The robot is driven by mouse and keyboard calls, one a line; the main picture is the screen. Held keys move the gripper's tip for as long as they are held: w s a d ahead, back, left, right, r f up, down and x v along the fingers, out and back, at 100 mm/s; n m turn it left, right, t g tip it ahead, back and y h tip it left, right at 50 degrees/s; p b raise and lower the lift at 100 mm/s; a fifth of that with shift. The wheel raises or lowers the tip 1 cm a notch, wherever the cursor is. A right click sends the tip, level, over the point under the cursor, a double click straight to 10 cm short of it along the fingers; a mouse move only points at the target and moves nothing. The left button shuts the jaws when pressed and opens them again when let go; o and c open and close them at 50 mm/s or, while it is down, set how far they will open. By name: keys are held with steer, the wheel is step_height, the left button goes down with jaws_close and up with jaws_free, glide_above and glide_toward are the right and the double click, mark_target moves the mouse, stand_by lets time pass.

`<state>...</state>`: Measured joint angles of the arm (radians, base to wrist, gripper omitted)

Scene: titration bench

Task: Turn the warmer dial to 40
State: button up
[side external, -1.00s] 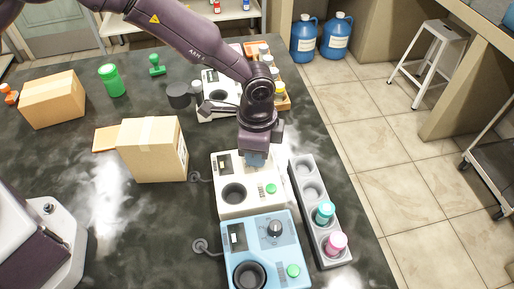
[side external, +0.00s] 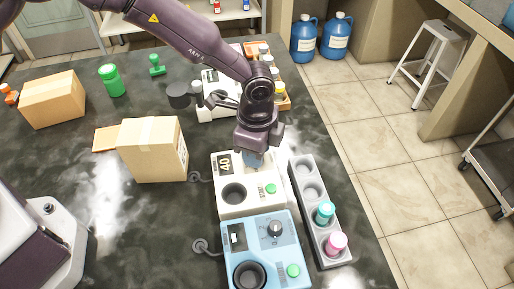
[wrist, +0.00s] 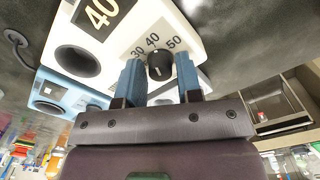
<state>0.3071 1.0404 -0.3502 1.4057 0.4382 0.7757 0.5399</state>
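The white warmer (side external: 233,207) stands on the dark bench, and its display (side external: 224,163) reads 40. The wrist view also shows this display (wrist: 101,13). The warmer's black dial (wrist: 160,66) sits below the printed marks 30, 40 and 50. In the side view my gripper (side external: 254,158) points down at the back right of the warmer and hides the dial.
A blue warmer (side external: 262,235) stands in front, with its own dial and a blank-looking display. A grey rack (side external: 311,192) with teal and pink-capped bottles stands close on the right. A cardboard box (side external: 152,150) is to the left. Another white device (side external: 215,108) is behind.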

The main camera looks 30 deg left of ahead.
steer(key=shift+o, duration=1.3)
step_height(320, 180, up, 13)
steer(key=s+a+r+n+t, duration=0.2)
steer(key=s+a+r+n, duration=0.5)
steer(key=s+a, duration=0.4)
steer(key=s+a+r+n+t, duration=0.3)
steer(key=s+a+r+n, duration=0.5)
steer(key=a, duration=0.5)
steer(key=s+r, duration=0.2)
steer(key=s, duration=0.1)
steer(key=shift+s+a+n+t, duration=0.2)
steer(key=shift+a+n+t, duration=0.1)
steer(key=shift+a, duration=0.1)
